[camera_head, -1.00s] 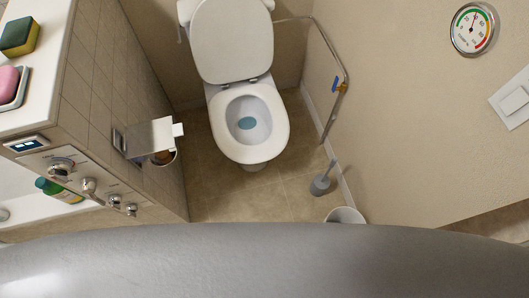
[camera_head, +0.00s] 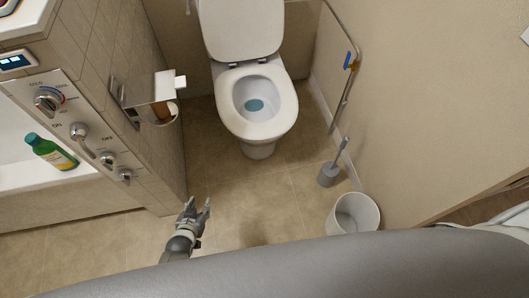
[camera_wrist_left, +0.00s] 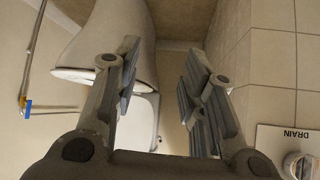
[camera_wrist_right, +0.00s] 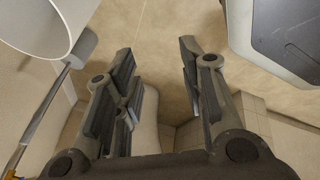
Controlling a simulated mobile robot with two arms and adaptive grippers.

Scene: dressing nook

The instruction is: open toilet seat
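The white toilet stands against the back wall in the head view. Its lid (camera_head: 243,29) is up against the tank side, and its seat ring (camera_head: 279,118) lies down on the bowl around the open hole. My left gripper (camera_head: 199,202) is open and empty, low in front of the toilet and to its left, well apart from it. In the left wrist view my left gripper (camera_wrist_left: 158,88) has its fingers spread, with part of the toilet (camera_wrist_left: 112,48) beyond them. My right gripper (camera_wrist_right: 161,82) is open and empty in the right wrist view; it is not visible in the head view.
A paper holder (camera_head: 150,89) juts from the tiled partition at left. A grab rail (camera_head: 347,85), toilet brush (camera_head: 331,173) and white bin (camera_head: 353,213) stand along the right wall. A green bottle (camera_head: 50,152) is by the tub. Floor (camera_head: 245,190) before the toilet is clear.

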